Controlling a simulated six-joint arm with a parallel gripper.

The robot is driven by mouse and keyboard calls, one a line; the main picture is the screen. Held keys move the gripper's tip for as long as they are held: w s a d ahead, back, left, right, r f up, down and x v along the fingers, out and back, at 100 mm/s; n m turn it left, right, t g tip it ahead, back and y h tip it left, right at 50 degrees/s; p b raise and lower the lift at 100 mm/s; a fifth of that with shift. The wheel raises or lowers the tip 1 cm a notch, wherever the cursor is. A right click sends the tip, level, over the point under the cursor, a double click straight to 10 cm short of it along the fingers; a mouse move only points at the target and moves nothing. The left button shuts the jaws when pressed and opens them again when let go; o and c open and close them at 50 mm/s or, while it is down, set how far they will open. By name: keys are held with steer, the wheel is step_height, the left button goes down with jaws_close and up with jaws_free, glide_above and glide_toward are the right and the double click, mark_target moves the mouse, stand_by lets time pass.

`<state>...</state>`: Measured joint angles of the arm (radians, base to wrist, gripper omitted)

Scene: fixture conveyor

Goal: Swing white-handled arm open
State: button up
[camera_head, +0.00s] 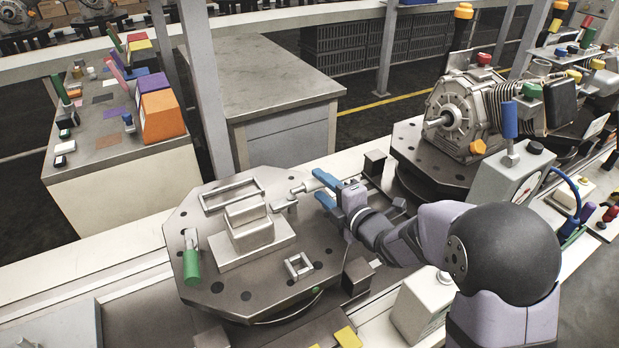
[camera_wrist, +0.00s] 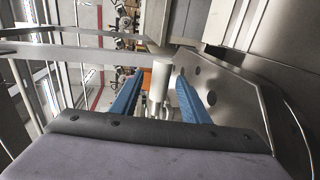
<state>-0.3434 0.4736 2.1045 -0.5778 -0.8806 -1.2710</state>
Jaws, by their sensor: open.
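The white-handled arm (camera_head: 299,189) is on the dark octagonal fixture plate (camera_head: 222,294), at its far right side beside the stepped metal block (camera_head: 249,240). My gripper (camera_head: 319,187) is open, with its blue fingers pointing at the handle from the right. In the wrist view, the white handle (camera_wrist: 161,78) stands between the two blue fingers of my gripper (camera_wrist: 157,88). Gaps show on both sides, and no clear contact is visible. The handle's end toward my gripper is hard to make out in the head view.
A green-handled arm (camera_head: 191,264) is at the plate's left edge. A motor housing (camera_head: 463,112) on another plate and a gauge box (camera_head: 508,178) stand to the right. A grey cabinet (camera_head: 262,85) is behind.

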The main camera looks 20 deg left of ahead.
steer(key=shift+p+x, duration=0.95)
steer(key=shift+x, duration=2.4)
jaws_close()
